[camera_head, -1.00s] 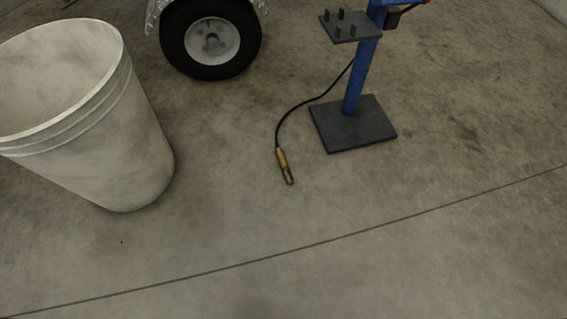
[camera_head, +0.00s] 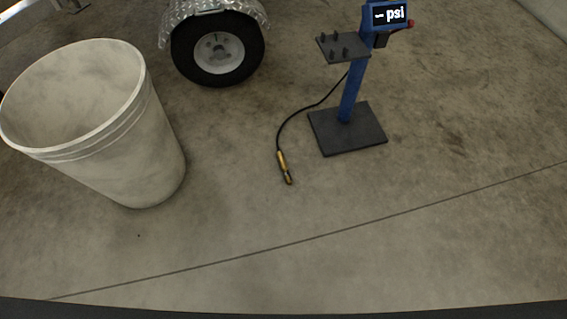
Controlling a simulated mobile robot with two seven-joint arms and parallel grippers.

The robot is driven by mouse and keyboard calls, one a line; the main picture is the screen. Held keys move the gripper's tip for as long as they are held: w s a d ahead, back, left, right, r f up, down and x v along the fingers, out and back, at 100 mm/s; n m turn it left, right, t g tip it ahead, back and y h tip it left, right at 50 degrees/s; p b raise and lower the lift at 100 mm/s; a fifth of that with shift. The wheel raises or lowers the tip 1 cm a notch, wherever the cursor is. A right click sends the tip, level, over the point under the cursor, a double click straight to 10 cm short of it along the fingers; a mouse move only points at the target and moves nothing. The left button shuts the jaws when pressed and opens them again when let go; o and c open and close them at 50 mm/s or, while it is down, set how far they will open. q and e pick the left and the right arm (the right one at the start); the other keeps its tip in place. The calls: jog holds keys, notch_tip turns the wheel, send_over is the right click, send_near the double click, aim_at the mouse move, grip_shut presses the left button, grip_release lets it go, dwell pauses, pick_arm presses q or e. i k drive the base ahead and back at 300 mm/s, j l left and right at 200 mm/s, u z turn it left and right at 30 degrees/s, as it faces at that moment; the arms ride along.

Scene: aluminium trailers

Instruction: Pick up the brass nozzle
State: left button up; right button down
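The brass nozzle (camera_head: 283,164) lies on the concrete floor near the middle of the head view. It is a short gold-coloured piece with a dark tip pointing toward me. A black hose (camera_head: 301,113) runs from its far end up to the blue stand (camera_head: 352,94). The stand has a dark square base (camera_head: 361,134), a small shelf with pegs (camera_head: 343,47) and a display reading "-- psi" (camera_head: 389,15). Neither of my grippers is in view.
A large whitish bucket (camera_head: 146,150) stands on the floor at the left. A trailer wheel (camera_head: 217,50) under a diamond-plate fender (camera_head: 215,8) is at the back. The floor around the nozzle and in front of it is clear, crossed by a thin seam. A dark edge runs along the bottom.

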aim_at(284, 165)
jog(key=i+l+u, duration=0.1)
jog(key=i+l, duration=0.15)
jog(key=i+l+u, duration=0.1)
jog(key=l, duration=0.25)
jog(key=i+l+u, duration=0.1)
jog(key=i+l, duration=0.2)
jog(key=i+l+u, duration=0.15)
jog(key=l, duration=0.25)
jog(key=i+l+u, duration=0.1)
jog(key=i+l, duration=0.15)
jog(key=i+l+u, duration=0.1)
jog(key=l, duration=0.35)
jog(key=i, duration=0.5)
